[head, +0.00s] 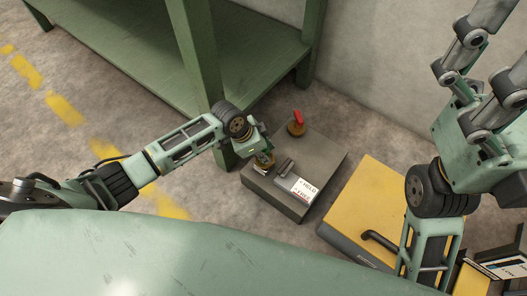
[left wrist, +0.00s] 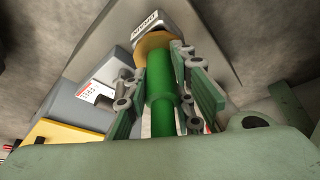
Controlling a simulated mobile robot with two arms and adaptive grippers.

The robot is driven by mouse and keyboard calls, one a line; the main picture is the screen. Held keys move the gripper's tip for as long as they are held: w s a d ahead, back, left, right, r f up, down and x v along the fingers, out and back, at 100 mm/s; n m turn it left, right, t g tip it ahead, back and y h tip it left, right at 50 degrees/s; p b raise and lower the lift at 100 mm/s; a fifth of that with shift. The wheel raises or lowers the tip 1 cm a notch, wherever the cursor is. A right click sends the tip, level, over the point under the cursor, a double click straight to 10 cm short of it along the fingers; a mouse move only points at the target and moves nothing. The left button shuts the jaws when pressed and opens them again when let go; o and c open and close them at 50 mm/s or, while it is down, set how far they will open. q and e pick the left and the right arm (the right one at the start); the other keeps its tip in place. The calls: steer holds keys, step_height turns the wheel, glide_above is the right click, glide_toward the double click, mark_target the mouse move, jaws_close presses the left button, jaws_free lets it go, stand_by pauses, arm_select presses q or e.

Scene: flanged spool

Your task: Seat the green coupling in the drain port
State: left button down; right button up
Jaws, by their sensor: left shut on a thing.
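The green coupling (left wrist: 160,95) is a green cylinder with a wider collar, between the two fingers of my left gripper (left wrist: 168,75) in the left wrist view. My left gripper (head: 262,153) is shut on it over the top of a grey box (head: 317,160) in the head view. The coupling's far end lines up with a brass-coloured ring (left wrist: 152,43), probably the drain port, and meets it in the picture. I cannot tell whether it is inside or just above. My right gripper (head: 485,85) is raised at the upper right, its fingertips cut off by the frame.
A red-handled valve (head: 297,121) stands at the box's back corner. A white label (head: 297,186) and a dark grey block (head: 284,168) are near the front. A yellow-topped case (head: 370,205) with a black handle lies to the right. A green bench (head: 190,50) stands behind.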

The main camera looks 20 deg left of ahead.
arm_select(q)
steer(key=shift+w+d+f+b, duration=0.2)
steer(key=shift+f+b, duration=0.1)
steer(key=shift+f, duration=0.2)
stand_by(0.6)
steer(key=shift+s+a+f, duration=0.15)
steer(key=shift+f, duration=0.3)
steer(key=c, duration=1.4)
jaws_free()
steer(key=shift+f, duration=0.15)
steer(key=shift+s, duration=0.1)
steer(key=v, duration=1.2)
